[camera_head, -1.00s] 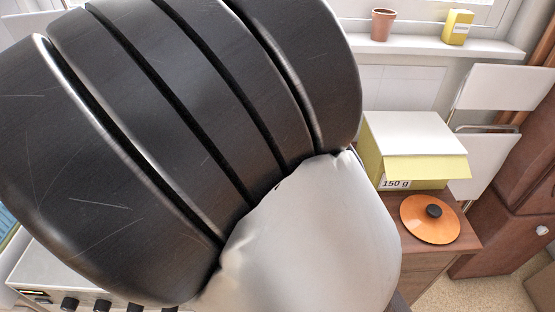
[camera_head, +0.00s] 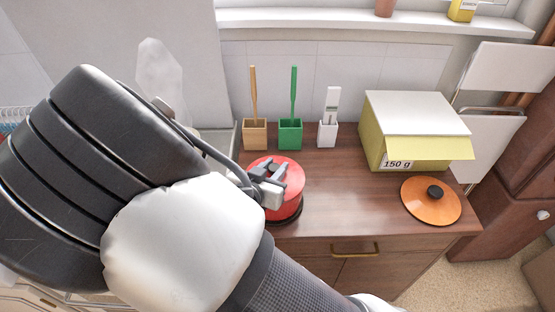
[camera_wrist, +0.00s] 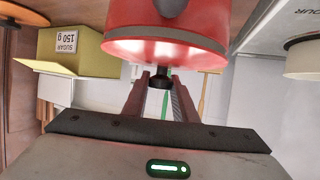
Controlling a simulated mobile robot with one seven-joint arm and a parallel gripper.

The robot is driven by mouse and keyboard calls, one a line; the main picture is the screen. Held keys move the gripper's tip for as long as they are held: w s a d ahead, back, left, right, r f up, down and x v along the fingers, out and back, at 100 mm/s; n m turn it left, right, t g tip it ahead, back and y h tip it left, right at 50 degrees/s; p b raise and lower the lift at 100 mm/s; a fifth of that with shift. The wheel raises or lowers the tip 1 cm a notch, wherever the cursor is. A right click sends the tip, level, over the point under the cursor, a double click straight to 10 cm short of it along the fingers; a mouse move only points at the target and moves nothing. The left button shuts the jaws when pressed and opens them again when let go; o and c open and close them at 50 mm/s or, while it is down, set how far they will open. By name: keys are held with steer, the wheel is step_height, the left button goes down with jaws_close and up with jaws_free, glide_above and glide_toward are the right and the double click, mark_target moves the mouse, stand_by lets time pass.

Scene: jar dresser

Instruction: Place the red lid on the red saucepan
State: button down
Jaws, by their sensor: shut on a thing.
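The red lid (camera_wrist: 162,60) is in the wrist view, which shows the scene upside down. My gripper (camera_wrist: 160,92) has its fingers shut on the lid's black knob (camera_wrist: 161,78). The lid lies against the grey rim of the red saucepan (camera_wrist: 165,18), with a dark handle at the picture's top edge. Whether the lid fully touches the rim cannot be told. In the head view my gripper (camera_head: 268,188) is over the red lid (camera_head: 292,176) near the dresser's left end; the pan is mostly hidden beneath it.
On the dresser (camera_head: 360,205) stand a wooden holder (camera_head: 254,135), a green holder (camera_head: 290,134) and a white holder (camera_head: 328,133) behind the pan. A yellow sugar box (camera_head: 385,135) and an orange lid (camera_head: 425,205) are at the right. The dresser's middle is clear.

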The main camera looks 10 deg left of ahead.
steer(key=shift+f+b, duration=0.35)
steer(key=shift+f, duration=0.15)
steer(key=c, duration=1.4)
jaws_free()
steer(key=shift+c, duration=0.2)
